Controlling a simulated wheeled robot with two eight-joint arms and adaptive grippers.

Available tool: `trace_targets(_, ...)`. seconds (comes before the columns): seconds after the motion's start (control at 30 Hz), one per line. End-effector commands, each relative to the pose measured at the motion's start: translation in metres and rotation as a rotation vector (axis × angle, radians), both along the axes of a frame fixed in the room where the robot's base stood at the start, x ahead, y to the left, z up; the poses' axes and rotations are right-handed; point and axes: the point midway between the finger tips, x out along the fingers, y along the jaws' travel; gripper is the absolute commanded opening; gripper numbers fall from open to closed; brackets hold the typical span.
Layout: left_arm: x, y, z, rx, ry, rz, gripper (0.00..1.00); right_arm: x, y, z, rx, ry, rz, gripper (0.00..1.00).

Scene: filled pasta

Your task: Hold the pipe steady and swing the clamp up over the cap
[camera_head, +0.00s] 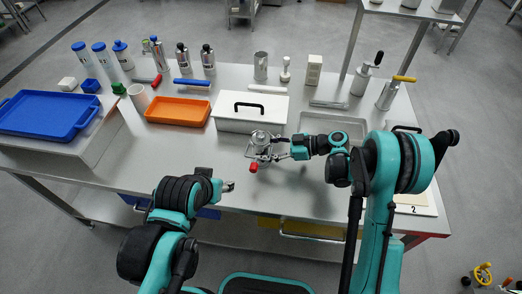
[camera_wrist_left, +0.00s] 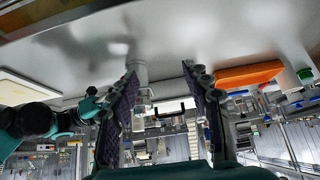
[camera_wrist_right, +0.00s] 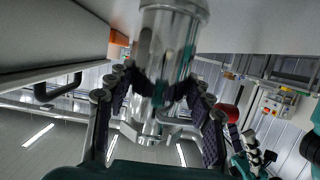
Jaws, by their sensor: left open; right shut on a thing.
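The shiny metal pipe (camera_head: 261,138) stands upright on the table in front of the white box. A metal clamp assembly with a red knob (camera_head: 253,167) is at its near side. I cannot make out the cap or the clamp's exact position. My right gripper (camera_head: 286,151) is shut on the pipe from the right. In the right wrist view the pipe (camera_wrist_right: 168,45) is between the fingers (camera_wrist_right: 160,105). My left gripper (camera_head: 229,186) is open and empty, apart from the pipe, to its near left. In the left wrist view the open fingers (camera_wrist_left: 162,85) point toward the pipe (camera_wrist_left: 138,72).
The white lidded box (camera_head: 235,124) stands just behind the pipe. An orange tray (camera_head: 180,111) is to its left and a grey tray (camera_head: 334,121) to its right. Bottles (camera_head: 207,58) and a steel cup (camera_head: 261,66) line the back. The table's left front is clear.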

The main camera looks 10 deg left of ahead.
Motion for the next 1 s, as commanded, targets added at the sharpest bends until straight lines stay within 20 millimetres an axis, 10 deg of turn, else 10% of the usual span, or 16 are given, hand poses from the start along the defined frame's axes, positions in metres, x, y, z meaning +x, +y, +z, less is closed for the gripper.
trace_targets(0.17,0.0,0.0,0.0,0.0,0.0,0.0,0.47,0.0,0.0,-0.001,-0.002,0.0,0.001,0.15)
trace_targets(1.0,0.081,-0.076,0.016,0.01,0.312,-0.074,0.47,0.0,0.0,-0.001,-0.001,0.0,0.0,0.15)
